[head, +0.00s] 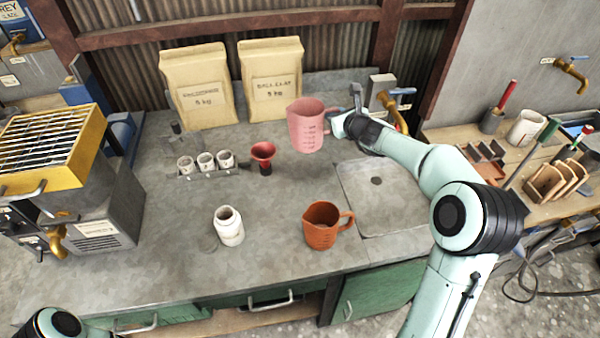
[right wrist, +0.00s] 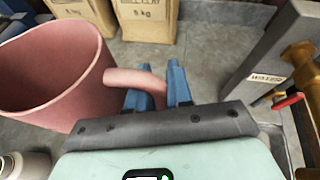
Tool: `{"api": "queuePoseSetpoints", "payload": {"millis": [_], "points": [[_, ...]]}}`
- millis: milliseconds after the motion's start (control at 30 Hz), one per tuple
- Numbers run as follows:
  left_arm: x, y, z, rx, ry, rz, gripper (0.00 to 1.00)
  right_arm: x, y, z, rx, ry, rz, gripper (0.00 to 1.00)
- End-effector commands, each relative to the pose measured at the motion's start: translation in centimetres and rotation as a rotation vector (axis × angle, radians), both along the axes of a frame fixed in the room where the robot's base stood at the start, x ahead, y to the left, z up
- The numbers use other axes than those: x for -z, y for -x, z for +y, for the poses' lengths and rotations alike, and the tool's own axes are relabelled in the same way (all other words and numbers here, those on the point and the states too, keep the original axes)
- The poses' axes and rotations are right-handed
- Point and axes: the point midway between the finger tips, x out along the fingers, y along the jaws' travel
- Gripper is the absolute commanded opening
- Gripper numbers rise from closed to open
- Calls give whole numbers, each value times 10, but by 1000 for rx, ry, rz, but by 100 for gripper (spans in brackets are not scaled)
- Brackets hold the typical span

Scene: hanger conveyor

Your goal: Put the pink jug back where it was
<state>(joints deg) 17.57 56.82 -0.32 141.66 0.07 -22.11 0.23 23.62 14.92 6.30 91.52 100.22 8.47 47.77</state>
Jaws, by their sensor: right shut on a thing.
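The pink jug (head: 306,126) is upright in the head view, in front of the right paper sack and left of the taps. It also fills the left of the right wrist view (right wrist: 50,70). My right gripper (head: 338,124) is shut on the jug's handle; its blue fingers (right wrist: 160,88) sit on either side of the handle in the wrist view. The jug appears held above the counter, though the gap under it is hard to judge. My left gripper is not visible; only part of my left arm shows at the bottom left.
The grey counter (head: 180,265) carries an orange-brown jug (head: 323,226), a white jar (head: 229,226), a red funnel (head: 264,156) and a rack of small cups (head: 206,171). Two paper sacks (head: 271,80) stand behind. A sink (head: 383,195) and brass tap (head: 392,112) are at right.

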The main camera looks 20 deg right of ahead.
Motion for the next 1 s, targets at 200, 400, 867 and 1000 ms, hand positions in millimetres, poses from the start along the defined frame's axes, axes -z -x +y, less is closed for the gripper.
{"api": "queuePoseSetpoints", "payload": {"millis": [200, 400, 867, 1000], "points": [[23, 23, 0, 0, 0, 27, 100, 27, 3, -1, 7, -2, 5, 0], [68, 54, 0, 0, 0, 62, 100, 85, 3, -1, 7, -2, 7, 0], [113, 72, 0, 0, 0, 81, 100, 157, 1, -1, 6, -1, -1, 0], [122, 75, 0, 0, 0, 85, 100, 176, 1, 0, 5, -2, 1, 0]]}}
